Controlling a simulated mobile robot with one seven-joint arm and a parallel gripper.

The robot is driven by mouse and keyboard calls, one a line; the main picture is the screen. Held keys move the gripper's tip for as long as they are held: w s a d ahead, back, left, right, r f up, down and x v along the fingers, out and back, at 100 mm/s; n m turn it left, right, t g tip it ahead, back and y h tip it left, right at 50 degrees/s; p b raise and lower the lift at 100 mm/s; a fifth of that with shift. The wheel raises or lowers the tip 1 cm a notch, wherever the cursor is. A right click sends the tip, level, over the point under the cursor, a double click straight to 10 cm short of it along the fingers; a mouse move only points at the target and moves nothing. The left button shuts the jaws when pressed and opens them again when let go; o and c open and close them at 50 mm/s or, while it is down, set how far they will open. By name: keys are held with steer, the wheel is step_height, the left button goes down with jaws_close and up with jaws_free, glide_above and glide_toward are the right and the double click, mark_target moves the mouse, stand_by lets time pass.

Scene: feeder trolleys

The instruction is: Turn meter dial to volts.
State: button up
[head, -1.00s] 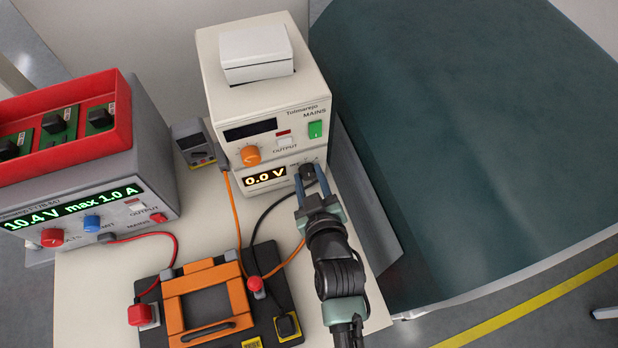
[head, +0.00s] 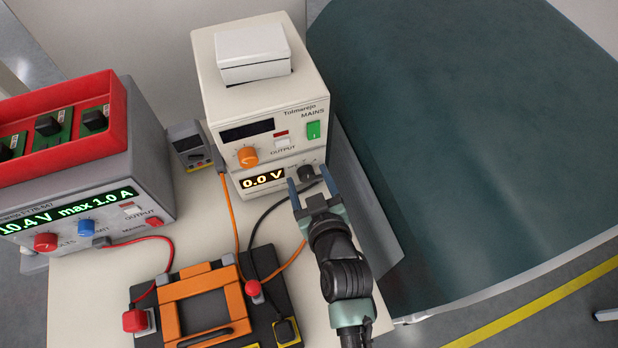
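The meter (head: 247,189) is the low cream unit under the taller cream supply, and its lit display (head: 262,180) reads 0.0 V. Its black dial (head: 306,173) is at the right end of its front face. My gripper (head: 308,184) is in front of the dial with its two blue fingers apart. The fingertips lie close to the dial, one at its left and one at its right in the picture. The dial's markings are too small to read.
The cream supply (head: 290,103) stands on the meter with a white box (head: 252,54) on top. An orange fixture (head: 203,301) with red and black leads lies in front. A grey supply (head: 148,146) carrying a red tray stands left. A handheld meter (head: 188,146) sits between.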

steer(key=b+v, duration=0.1)
steer(key=v, duration=1.2)
stand_by(0.5)
